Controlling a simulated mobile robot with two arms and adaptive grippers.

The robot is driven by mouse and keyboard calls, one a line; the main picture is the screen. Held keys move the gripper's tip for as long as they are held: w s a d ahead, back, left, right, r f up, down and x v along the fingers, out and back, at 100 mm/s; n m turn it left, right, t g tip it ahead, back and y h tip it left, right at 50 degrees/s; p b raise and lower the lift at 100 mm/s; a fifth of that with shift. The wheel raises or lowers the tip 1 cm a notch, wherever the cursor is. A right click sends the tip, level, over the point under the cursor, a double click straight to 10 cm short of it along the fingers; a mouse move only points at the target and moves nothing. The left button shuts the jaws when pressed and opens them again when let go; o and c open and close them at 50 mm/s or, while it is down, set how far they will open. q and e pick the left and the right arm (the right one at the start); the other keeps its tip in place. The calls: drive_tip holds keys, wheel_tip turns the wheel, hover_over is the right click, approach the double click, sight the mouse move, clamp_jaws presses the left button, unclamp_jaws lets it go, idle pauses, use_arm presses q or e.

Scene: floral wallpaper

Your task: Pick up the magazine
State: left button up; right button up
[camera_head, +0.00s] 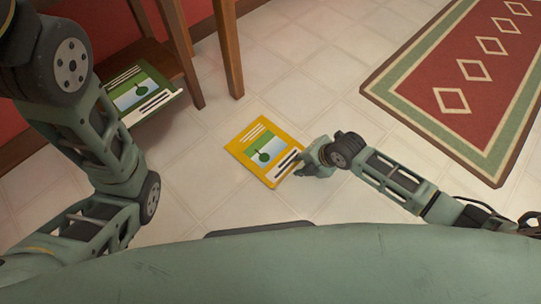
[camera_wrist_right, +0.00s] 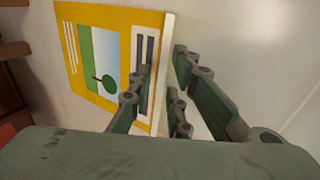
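The yellow magazine (camera_head: 248,139), with a green tree picture on its cover, is on the floor side of the head view, right of a wooden stool. My right gripper (camera_head: 301,168) is at its right edge. In the right wrist view the magazine (camera_wrist_right: 122,30) shows its cover and thin white edge. My right gripper (camera_wrist_right: 158,92) has one finger over the cover and two beyond the edge, with a visible gap between them. I cannot tell whether the magazine is raised. My left gripper is outside the view.
The wooden stool (camera_head: 228,45) stands at the upper left, against a red wall. A red and green rug (camera_head: 470,80) with diamond shapes covers the upper right floor. The pale tiled floor (camera_head: 320,60) between stool and rug is clear.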

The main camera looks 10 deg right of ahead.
drive_tip(key=shift+w+a+f, duration=0.1)
drive_tip(key=shift+w+f, duration=0.05)
drive_tip(key=shift+f, duration=0.2)
drive_tip(key=shift+c, duration=0.6)
clamp_jaws()
drive_tip(key=shift+r, duration=0.15)
